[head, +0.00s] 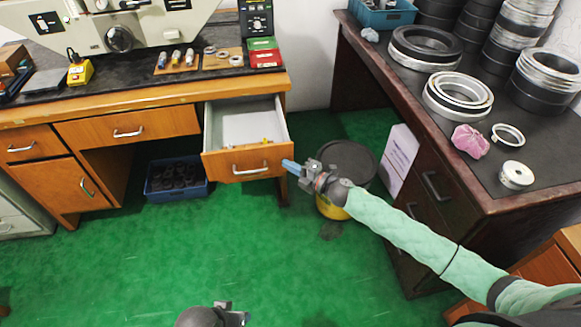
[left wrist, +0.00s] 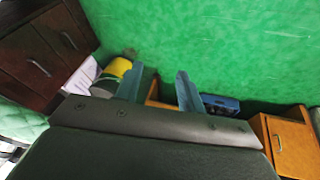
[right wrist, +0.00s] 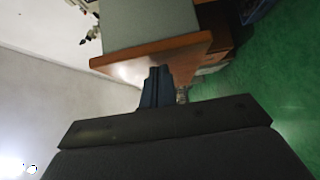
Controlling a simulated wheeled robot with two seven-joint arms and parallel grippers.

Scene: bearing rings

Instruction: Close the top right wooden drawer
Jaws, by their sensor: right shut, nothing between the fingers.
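The top right wooden drawer (head: 240,165) of the wooden desk is pulled out in the head view, with its pale interior showing and a few small things near its front. My right gripper (head: 290,165) is shut and empty, its blue fingertips close to the right edge of the drawer front. In the right wrist view the shut fingers (right wrist: 157,88) lie over the wooden drawer front (right wrist: 160,62); I cannot tell whether they touch it. My left gripper (left wrist: 160,88) is open and empty in the left wrist view; in the head view it shows at the bottom edge, far from the drawer.
A dark bin with a yellow lower part (head: 345,165) stands behind my right wrist. A dark desk (head: 480,190) with stacked rings stands at the right. A blue crate (head: 178,190) sits under the wooden desk (head: 150,105). The green floor in front is clear.

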